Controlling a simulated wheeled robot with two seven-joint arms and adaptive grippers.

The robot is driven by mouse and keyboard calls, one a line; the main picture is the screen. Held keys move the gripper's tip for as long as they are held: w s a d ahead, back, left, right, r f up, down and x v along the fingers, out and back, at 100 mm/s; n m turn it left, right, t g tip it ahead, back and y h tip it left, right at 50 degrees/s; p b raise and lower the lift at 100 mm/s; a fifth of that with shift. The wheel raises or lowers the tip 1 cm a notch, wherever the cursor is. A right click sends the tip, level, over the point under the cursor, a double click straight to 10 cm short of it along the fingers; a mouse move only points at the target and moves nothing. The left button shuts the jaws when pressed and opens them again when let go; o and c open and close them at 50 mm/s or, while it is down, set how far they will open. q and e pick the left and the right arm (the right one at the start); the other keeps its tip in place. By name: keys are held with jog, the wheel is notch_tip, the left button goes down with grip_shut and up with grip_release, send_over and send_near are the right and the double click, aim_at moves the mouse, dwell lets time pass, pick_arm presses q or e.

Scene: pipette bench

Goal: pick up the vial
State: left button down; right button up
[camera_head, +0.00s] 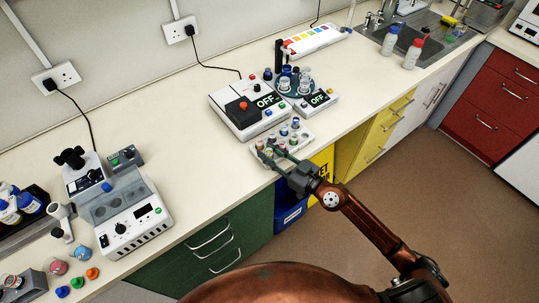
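A pale vial rack (308,131) stands near the front edge of the bench, holding several small vials with coloured caps. A blue-capped vial (296,122) stands at its back right. Which vial the task means cannot be told. My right gripper (271,152) reaches in from the lower right over the front left of the rack. Its dark fingers look spread apart, close to the vials there, and partly hide them. Contact with a vial cannot be made out. My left gripper is not in view.
Behind the rack stand a white device with an OFF display (236,116) and a round tube holder. A white instrument (136,222) stands at the left. White bottles (413,54) stand by the sink. The bench between the left instrument and the rack is clear.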

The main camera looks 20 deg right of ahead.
jog(key=shift+c, duration=0.4)
grip_shut()
jog(key=shift+r, duration=0.1)
